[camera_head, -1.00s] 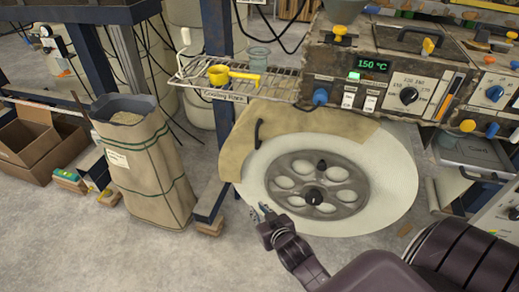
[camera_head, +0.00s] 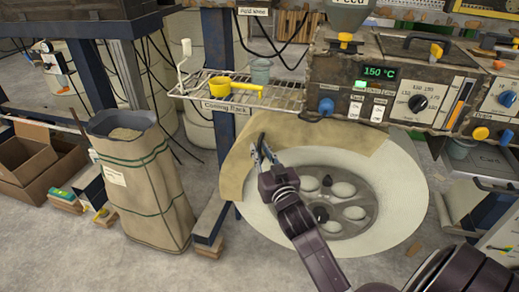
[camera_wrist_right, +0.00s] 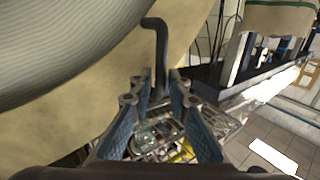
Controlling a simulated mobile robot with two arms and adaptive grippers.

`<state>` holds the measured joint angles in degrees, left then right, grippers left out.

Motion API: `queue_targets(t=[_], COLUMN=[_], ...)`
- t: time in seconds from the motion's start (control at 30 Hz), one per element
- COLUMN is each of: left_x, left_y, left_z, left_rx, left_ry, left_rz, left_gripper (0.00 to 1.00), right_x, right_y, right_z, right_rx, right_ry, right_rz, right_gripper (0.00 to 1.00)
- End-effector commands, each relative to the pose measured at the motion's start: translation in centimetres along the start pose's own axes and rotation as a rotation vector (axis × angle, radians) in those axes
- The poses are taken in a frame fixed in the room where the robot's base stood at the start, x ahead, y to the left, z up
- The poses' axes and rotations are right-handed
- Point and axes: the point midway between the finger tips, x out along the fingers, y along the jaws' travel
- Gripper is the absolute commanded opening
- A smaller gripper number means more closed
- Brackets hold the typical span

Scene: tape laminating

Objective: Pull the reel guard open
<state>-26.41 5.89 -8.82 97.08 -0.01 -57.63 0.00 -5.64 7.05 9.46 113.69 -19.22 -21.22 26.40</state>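The reel guard (camera_head: 305,135) is a tan curved cover over the upper left of the large white reel (camera_head: 400,195). A black bent handle (camera_head: 262,139) stands on its left part. My right gripper (camera_head: 263,158) is at this handle in the head view, its fingers pointing up. In the right wrist view the gripper (camera_wrist_right: 156,100) is open, with its fingertips on either side of the lower part of the handle (camera_wrist_right: 160,50). Contact between fingers and handle cannot be made out. The guard (camera_wrist_right: 70,112) fills the left there. My left gripper is not in view.
A wire cooling rack (camera_head: 205,94) with a yellow scoop (camera_head: 220,84) and a cup (camera_head: 260,70) juts out above the guard. The machine panel (camera_head: 340,73) is above the reel. A large sack (camera_head: 150,190) stands left of a blue post.

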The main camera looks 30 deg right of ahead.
Motion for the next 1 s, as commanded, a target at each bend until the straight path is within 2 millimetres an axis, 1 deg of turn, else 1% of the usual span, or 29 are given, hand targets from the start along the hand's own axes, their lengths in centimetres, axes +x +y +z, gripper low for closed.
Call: queue_targets(t=[0.03, 0.13, 0.4, 0.57, 1.0], left_x=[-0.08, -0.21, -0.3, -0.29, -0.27], left_y=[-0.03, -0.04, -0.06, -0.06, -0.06], left_z=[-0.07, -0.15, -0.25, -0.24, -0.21], left_rx=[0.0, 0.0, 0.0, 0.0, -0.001], left_ry=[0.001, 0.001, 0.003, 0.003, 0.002], left_rz=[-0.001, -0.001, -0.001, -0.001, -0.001], left_gripper=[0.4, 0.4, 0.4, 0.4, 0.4], right_x=[0.51, 1.0, 1.13, 1.12, 1.13], right_y=[0.01, 0.03, 0.03, 0.03, -0.1], right_z=[-0.02, 0.03, 0.03, 0.02, 0.04], right_rx=[-0.001, 0.0, 0.0, 0.0, 0.001], right_ry=[0.001, -0.001, -0.001, -0.001, -0.001], right_rz=[0.0, 0.001, 0.001, 0.001, 0.002], right_gripper=[0.16, 0.16, 0.16, 0.0, 0.0])
